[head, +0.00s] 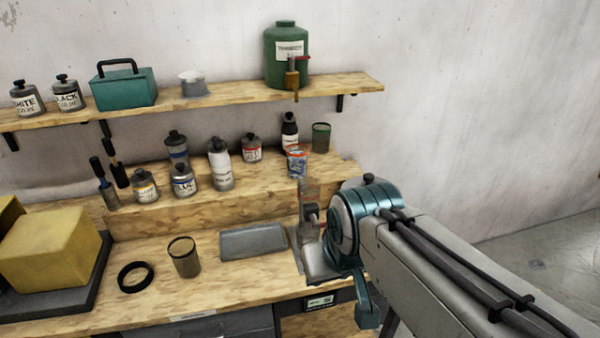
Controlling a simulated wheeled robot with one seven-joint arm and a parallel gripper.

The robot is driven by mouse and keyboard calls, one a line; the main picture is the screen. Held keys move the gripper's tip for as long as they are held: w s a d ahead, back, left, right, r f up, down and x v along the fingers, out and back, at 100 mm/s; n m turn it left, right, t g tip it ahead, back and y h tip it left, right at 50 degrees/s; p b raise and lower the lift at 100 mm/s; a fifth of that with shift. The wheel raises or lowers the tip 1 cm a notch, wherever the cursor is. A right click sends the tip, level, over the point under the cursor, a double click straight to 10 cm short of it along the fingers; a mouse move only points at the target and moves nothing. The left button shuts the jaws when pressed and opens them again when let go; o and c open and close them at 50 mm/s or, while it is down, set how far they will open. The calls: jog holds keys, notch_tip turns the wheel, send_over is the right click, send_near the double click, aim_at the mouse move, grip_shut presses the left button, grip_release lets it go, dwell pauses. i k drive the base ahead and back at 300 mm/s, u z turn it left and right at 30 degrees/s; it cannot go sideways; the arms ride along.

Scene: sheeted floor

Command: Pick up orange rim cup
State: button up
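A small cup with an orange rim and a blue patterned side (297,164) is on the raised wooden step of the workbench, right of centre in the head view. My gripper (309,192) is just below and in front of the cup in the picture, beyond my teal wrist joint. Its fingers are small and partly hidden by my own arm, so I cannot tell whether they are open or shut. I cannot tell whether they touch the cup.
Several paint bottles stand left on the step. A shelf (225,94) hangs above.

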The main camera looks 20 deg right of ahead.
aim_at(297, 162)
jog(key=z, duration=0.5)
jog(key=i, duration=0.9)
jog(key=u, duration=0.45)
